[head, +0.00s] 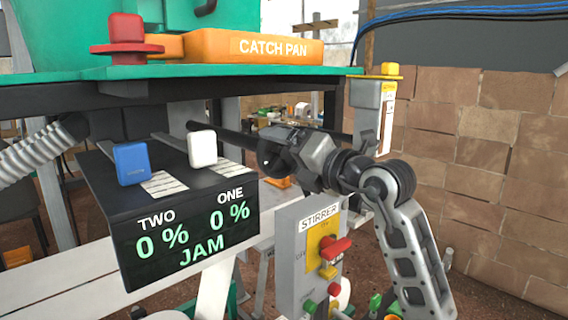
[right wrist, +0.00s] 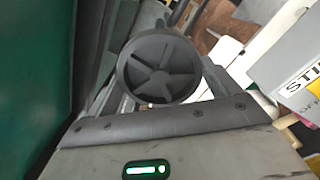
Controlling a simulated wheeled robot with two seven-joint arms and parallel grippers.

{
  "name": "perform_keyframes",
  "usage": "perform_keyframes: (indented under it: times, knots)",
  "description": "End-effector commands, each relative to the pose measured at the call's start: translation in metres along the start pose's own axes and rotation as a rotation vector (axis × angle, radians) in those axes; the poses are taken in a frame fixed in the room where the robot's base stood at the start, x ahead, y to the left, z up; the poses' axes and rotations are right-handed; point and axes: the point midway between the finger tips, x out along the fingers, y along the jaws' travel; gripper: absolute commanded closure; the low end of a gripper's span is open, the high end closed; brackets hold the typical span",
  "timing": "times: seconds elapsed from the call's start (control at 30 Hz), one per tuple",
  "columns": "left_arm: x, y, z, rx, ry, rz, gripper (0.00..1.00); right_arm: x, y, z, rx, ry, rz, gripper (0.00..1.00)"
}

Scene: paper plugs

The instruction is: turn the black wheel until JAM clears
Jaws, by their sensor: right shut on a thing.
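The black wheel (right wrist: 160,68) has a round rim and several spokes, and sits between the fingers of my right gripper in the right wrist view. In the head view my right gripper (head: 272,150) is shut on it at the end of a dark shaft (head: 222,136), hiding much of the wheel. The black display panel (head: 190,240) reads TWO 0 %, ONE 0 % and JAM in green letters. My left gripper is not in view.
A blue slider knob (head: 131,163) and a white one (head: 202,148) stand on the panel's top. The grey STIRRER box (head: 297,262) with a red switch stands below my right arm. The orange CATCH PAN (head: 250,48) lies on the green-topped bench above.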

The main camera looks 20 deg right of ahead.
Motion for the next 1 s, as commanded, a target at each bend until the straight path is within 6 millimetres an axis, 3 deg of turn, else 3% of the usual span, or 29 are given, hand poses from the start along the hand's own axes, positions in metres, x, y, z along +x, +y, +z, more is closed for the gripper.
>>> perform_keyframes:
  times: [0.2,0.33,0.43,0.8,0.83,0.87,1.0]
  knots:
    - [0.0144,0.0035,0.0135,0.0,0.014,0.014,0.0,-0.0008,-0.0052,-0.0021,-0.557,-0.005,-0.003,0.36]
    - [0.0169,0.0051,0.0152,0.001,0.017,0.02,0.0,-0.0004,-0.0034,-0.0013,-0.78,-0.002,-0.002,0.36]
    - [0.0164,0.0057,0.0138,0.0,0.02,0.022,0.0,-0.0001,-0.0011,-0.0003,-0.854,-0.001,0.0,0.36]
    - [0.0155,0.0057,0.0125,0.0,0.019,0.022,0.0,0.0,0.0003,0.0005,-0.856,-0.001,0.001,0.36]
    - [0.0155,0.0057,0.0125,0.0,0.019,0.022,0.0,0.0,0.0004,0.0005,-0.855,-0.001,0.001,0.04]
    - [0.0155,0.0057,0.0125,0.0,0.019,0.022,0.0,0.0,0.0004,0.0005,-0.855,-0.001,0.001,0.0]
    - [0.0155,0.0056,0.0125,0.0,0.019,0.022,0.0,0.0,0.0004,0.0004,-0.855,-0.001,0.001,0.0]
